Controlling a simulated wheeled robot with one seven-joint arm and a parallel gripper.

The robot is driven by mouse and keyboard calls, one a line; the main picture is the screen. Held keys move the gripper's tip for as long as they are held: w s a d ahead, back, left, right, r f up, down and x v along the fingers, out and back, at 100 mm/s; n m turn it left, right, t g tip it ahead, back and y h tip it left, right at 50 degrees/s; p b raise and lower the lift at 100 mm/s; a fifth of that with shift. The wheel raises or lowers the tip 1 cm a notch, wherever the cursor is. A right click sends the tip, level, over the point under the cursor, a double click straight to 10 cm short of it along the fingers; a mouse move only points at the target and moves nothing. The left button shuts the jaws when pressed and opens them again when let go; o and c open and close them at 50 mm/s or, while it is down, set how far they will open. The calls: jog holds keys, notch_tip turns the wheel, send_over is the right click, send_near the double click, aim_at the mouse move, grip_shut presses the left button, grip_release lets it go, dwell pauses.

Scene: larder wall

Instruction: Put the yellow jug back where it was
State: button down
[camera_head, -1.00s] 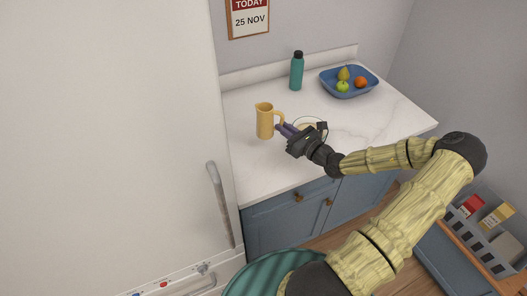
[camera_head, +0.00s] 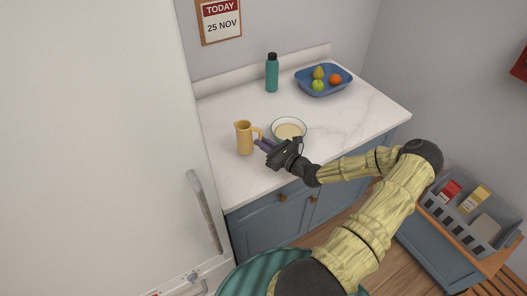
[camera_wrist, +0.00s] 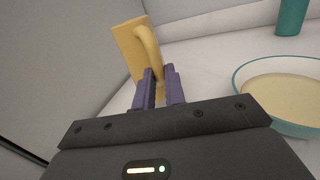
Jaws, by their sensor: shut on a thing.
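The yellow jug (camera_head: 244,138) is upright at the left part of the white counter, near the tall white door; I cannot tell whether its base touches the counter. Its handle faces right, toward my gripper. My gripper (camera_head: 264,145) comes from the right with its purple fingers at the handle. In the wrist view the jug (camera_wrist: 129,48) is beyond the fingertips, and my gripper (camera_wrist: 157,75) is shut on its handle. The jug looks tilted there because the camera is rolled.
A bowl with pale contents (camera_head: 289,126) stands close to the right of my gripper. A teal bottle (camera_head: 272,74) and a blue fruit bowl (camera_head: 323,82) stand further back. The tall white door (camera_head: 105,140) is close on the left. The counter's right part is clear (camera_head: 365,112).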

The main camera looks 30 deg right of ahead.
jog(key=shift+f, duration=2.05)
jog(key=shift+f, duration=0.1)
jog(key=c, duration=1.5)
grip_release()
jog(key=shift+o, duration=0.2)
jog(key=shift+s, duration=0.15)
jog(key=b+v, duration=0.2)
jog(key=v, duration=0.9)
jog(key=shift+s, duration=0.35)
jog(key=shift+d, duration=0.15)
